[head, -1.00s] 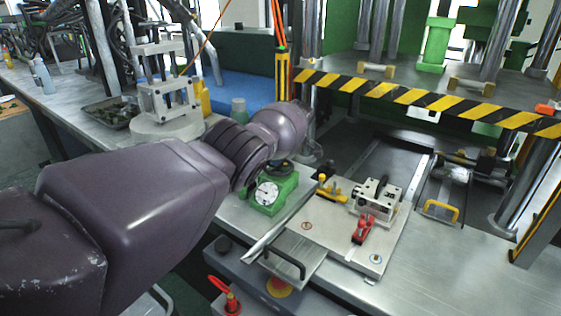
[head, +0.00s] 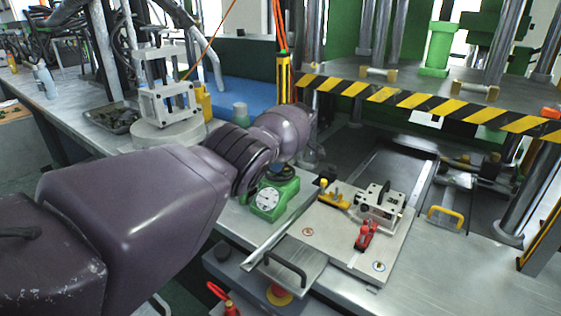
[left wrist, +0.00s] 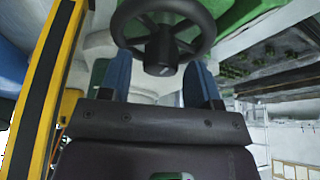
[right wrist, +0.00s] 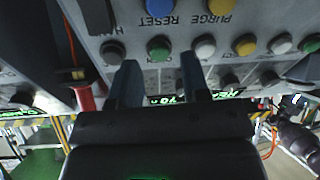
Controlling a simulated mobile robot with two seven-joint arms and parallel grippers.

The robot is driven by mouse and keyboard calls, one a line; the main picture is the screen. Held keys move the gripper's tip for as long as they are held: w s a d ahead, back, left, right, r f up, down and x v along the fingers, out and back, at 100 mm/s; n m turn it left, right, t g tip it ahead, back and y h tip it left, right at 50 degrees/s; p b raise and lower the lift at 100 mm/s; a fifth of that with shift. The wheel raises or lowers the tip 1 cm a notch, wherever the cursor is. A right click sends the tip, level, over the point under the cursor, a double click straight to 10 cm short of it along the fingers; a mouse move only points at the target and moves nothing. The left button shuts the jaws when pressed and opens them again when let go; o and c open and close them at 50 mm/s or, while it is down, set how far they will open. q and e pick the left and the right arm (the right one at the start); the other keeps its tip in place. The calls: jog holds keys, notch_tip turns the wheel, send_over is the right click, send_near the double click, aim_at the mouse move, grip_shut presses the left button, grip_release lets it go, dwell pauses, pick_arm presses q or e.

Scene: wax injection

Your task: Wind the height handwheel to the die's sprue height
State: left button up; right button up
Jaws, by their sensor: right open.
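The black handwheel (left wrist: 203,18), with spokes and a round hub, shows close up in the left wrist view. My left gripper (left wrist: 160,78) has its two blue fingers apart, one on each side below the hub in the picture, with nothing clearly between them. Contact with the wheel cannot be told. In the head view my left arm hides that gripper and most of what lies behind it. A green unit with a white dial (head: 268,201) stands just below the arm's end. My right gripper (right wrist: 160,80) is open and empty in front of a button panel.
The button panel (right wrist: 225,65) has several coloured buttons. In the head view a metal block fixture (head: 381,206) with a red clamp (head: 366,236) sits on a plate (head: 330,232). A striped guard bar (head: 425,103) crosses the press. A yellow-black post (left wrist: 42,90) stands close beside my left gripper.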

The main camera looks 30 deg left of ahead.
pick_arm(q)
jog(key=shift+d+r, duration=0.2)
jog(key=shift+r, duration=0.3)
pick_arm(e)
jog(key=shift+r, duration=0.15)
jog(key=shift+w+r+p, duration=0.25)
jog(key=shift+r+p, duration=0.8)
jog(key=shift+p, duration=0.05)
pick_arm(q)
jog(key=v, duration=0.9)
jog(key=shift+d+r, duration=0.15)
jog(key=shift+r, duration=0.2)
